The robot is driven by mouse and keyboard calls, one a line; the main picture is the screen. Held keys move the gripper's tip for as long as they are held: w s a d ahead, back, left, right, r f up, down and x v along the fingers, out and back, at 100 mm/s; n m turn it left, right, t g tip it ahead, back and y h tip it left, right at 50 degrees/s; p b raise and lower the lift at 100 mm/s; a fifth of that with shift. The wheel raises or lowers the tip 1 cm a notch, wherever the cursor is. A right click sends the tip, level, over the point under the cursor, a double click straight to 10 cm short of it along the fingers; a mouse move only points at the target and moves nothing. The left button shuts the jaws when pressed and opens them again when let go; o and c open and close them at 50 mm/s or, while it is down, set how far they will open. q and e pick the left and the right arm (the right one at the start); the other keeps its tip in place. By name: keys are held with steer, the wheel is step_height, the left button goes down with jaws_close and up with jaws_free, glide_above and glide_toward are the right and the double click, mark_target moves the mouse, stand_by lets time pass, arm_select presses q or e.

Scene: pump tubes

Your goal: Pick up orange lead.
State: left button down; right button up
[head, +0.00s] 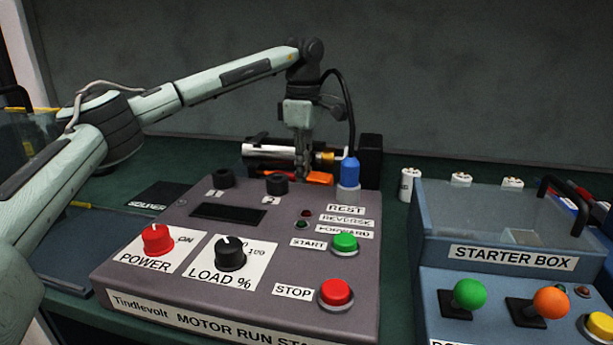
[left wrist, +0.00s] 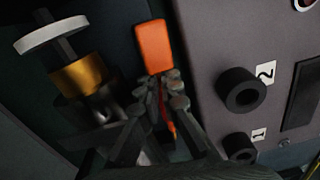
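The orange lead (head: 320,178) lies behind the motor run station, beside a silver and brass cylinder (head: 328,157). Its orange block end also shows in the left wrist view (left wrist: 153,47), just past my fingertips. A thin red-orange part shows between the fingers. My left gripper (head: 302,172) points down at the lead from above; it also shows in the left wrist view (left wrist: 162,88). Its fingers are close together, one on each side of the lead, and look shut on it. The fingers hide the middle of the lead. My right gripper is not in view.
The motor run station (head: 190,265) with knobs and buttons stands in front. A blue plug (head: 350,171) with a black cable stands at its back right corner. The starter box (head: 434,235) is at the right. White cylinders (head: 410,184) stand behind it.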

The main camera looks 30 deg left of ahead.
arm_select(q)
step_height(320, 180, up, 4)
steer(key=shift+a, duration=0.15)
steer(key=s+a+r, duration=0.1)
steer(key=s, duration=0.1)
steer(key=s+a+r, duration=0.3)
steer(key=s+a, duration=0.1)
steer(key=shift+r, duration=0.25)
steer(key=shift+s+a+r+p, duration=0.2)
steer(key=shift+s+a+r, duration=0.3)
steer(key=shift+s+a, duration=0.15)
steer(key=shift+s+a+r+p, duration=0.2)
steer(key=shift+s+a+r, duration=0.3)
steer(key=shift+s, duration=0.25)
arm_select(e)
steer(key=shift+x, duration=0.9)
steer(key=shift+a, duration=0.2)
